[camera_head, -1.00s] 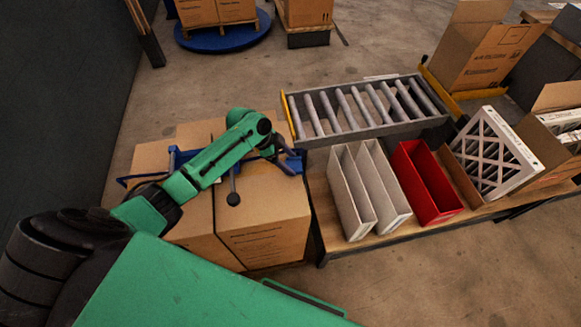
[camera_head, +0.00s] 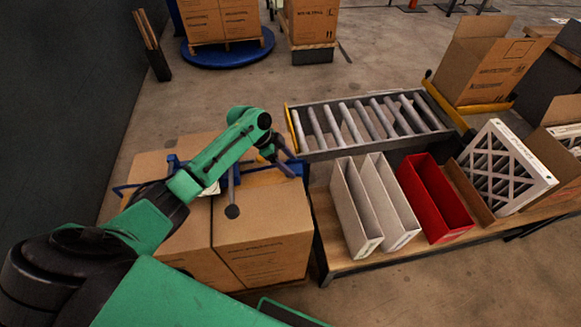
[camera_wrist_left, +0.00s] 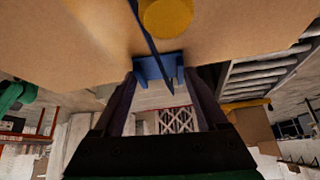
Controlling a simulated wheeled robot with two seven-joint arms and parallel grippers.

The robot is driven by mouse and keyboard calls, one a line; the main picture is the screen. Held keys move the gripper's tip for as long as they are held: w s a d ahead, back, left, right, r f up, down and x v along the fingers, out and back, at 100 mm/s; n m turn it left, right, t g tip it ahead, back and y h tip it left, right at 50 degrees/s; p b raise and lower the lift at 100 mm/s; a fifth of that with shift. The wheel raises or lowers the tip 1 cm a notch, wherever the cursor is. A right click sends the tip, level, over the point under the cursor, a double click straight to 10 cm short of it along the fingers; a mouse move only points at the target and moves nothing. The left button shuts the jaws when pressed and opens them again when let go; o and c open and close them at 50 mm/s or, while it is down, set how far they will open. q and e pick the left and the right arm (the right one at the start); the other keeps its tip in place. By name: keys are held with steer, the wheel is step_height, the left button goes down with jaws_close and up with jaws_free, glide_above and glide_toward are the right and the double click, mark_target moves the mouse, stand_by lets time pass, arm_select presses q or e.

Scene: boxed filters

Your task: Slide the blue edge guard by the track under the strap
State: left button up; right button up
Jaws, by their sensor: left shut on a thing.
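The blue edge guard (camera_wrist_left: 158,68) is between the fingertips of my left gripper (camera_wrist_left: 158,84) in the left wrist view, at the edge of a cardboard box. My left gripper (camera_head: 283,160) is shut on it at the right side of the stacked boxes (camera_head: 262,215) in the head view. A thin dark strap (camera_wrist_left: 150,40) runs diagonally in front of the guard; I cannot tell whether it lies on the guard. A yellow round knob (camera_wrist_left: 165,16) sits close by on the box. My right gripper is not in view.
A roller conveyor (camera_head: 365,125) stands right of the boxes. A wooden bench (camera_head: 345,264) holds white dividers (camera_head: 362,205), a red bin (camera_head: 435,200) and a framed filter (camera_head: 505,168). An open carton (camera_head: 490,60) stands behind.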

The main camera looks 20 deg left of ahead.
arm_select(q)
steer(key=shift+w+a+f+b, duration=0.25)
steer(key=shift+w+a+b, duration=0.2)
steer(key=shift+a, duration=0.15)
steer(key=shift+a+r, duration=0.1)
steer(key=o, duration=1.3)
steer(key=shift+s+a, duration=0.1)
steer(key=shift+a, duration=0.05)
steer(key=shift+r, duration=0.2)
